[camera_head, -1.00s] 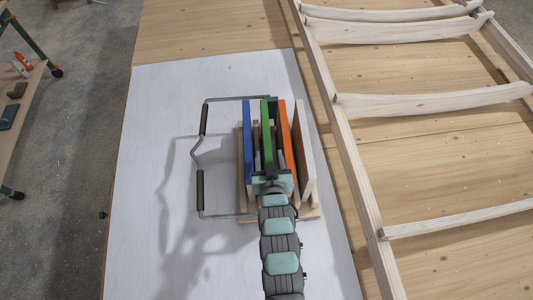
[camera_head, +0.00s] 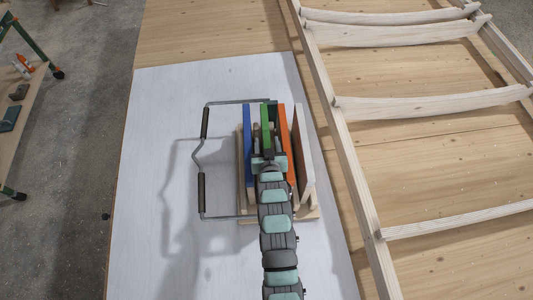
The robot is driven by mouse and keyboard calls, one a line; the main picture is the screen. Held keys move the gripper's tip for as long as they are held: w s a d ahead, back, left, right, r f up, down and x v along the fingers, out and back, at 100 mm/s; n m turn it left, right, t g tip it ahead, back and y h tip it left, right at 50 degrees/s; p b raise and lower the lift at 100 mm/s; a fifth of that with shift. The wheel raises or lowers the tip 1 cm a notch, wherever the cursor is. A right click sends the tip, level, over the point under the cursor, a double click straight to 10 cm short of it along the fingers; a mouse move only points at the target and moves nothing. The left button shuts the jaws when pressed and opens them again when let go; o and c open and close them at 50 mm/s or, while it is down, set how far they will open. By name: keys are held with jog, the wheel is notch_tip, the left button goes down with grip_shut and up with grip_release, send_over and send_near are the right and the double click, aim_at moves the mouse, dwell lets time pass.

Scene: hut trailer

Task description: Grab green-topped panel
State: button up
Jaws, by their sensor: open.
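The green-topped panel (camera_head: 265,122) stands on edge in a wooden rack (camera_head: 306,214), between a blue-topped panel (camera_head: 247,142) on its left and an orange-topped panel (camera_head: 285,130) on its right. My gripper (camera_head: 263,150) is over the green-topped panel, seen from above and behind, with its fingers around or just above the panel. The gripper is open. It hides the panel's near part, and I cannot tell whether the fingers touch it.
A white-grey panel (camera_head: 304,150) stands at the rack's right. The white board (camera_head: 160,110) is clear further left. A wooden ladder-like frame (camera_head: 345,160) lies to the right.

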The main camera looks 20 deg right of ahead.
jog(key=shift+w+d, duration=0.1)
jog(key=shift+w, duration=0.15)
jog(key=shift+s, duration=0.1)
jog(key=shift+c, duration=0.5)
grip_shut()
dwell(0.7)
